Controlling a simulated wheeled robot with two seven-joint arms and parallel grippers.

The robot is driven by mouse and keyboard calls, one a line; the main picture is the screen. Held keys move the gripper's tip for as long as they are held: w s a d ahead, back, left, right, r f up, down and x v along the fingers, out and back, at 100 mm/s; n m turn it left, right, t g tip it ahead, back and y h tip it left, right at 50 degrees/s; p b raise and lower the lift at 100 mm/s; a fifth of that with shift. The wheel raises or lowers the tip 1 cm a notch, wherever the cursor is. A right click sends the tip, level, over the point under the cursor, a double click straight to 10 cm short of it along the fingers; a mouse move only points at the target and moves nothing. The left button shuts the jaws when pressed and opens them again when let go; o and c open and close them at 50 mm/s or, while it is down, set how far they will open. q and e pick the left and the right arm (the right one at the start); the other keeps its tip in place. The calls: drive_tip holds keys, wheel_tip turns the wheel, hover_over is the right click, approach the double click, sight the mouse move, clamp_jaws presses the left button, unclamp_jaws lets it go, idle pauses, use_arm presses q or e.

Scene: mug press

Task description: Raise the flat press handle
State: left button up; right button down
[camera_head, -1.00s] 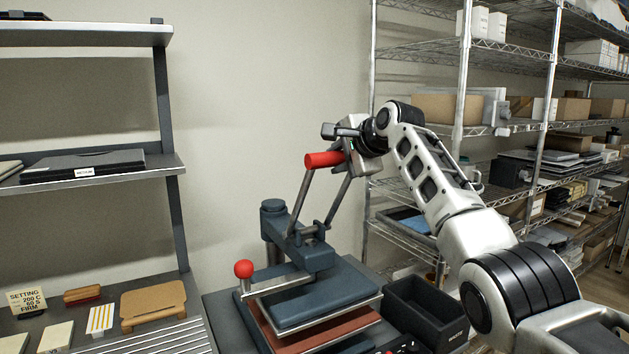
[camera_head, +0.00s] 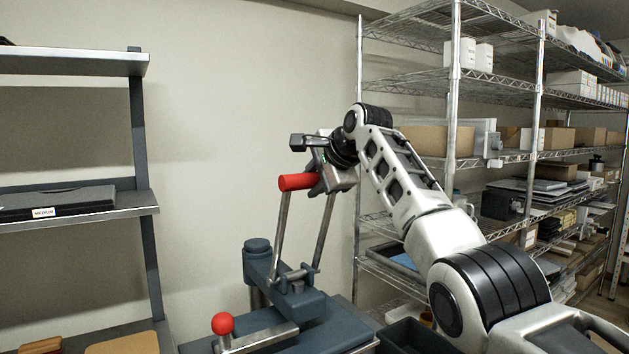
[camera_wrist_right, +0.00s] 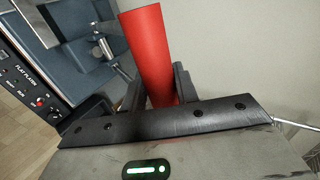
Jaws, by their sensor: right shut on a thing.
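The flat press (camera_head: 300,305) is a dark blue-grey machine at the bottom centre of the head view. Its handle is a red cylindrical grip (camera_head: 296,182) on two metal rods (camera_head: 281,230) that stand nearly upright above the press. My right gripper (camera_head: 322,178) is shut on the right part of this grip. In the right wrist view, the red grip (camera_wrist_right: 150,50) runs between the dark fingers and sticks out beyond them. A red ball knob (camera_head: 222,323) on a metal lever sits at the press's front left. My left gripper is out of view.
A black bin (camera_head: 412,338) stands right of the press. Wire shelving (camera_head: 455,120) with boxes fills the right side behind my arm. A grey shelf unit (camera_head: 75,212) stands at the left. The wall behind the handle is bare.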

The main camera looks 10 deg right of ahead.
drive_tip(key=c, duration=1.3)
unclamp_jaws()
drive_tip(key=shift+w+r, duration=0.1)
drive_tip(key=shift+r, duration=0.3)
drive_tip(key=shift+o, duration=0.9)
drive_tip(key=shift+w+a+f, duration=0.1)
drive_tip(key=shift+w+f, duration=0.05)
drive_tip(key=shift+f, duration=0.05)
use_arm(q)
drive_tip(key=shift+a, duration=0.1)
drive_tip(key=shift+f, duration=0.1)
use_arm(e)
drive_tip(key=shift+s+b, duration=0.25)
drive_tip(key=shift+b, duration=0.1)
use_arm(q)
drive_tip(key=b, duration=0.1)
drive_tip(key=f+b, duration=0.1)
drive_tip(key=b, duration=0.1)
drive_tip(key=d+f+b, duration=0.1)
drive_tip(key=b, duration=0.1)
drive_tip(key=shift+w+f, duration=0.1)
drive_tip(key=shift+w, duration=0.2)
use_arm(e)
drive_tip(key=v, duration=1.5)
drive_tip(key=shift+s+r, duration=0.15)
drive_tip(key=shift+s, duration=0.05)
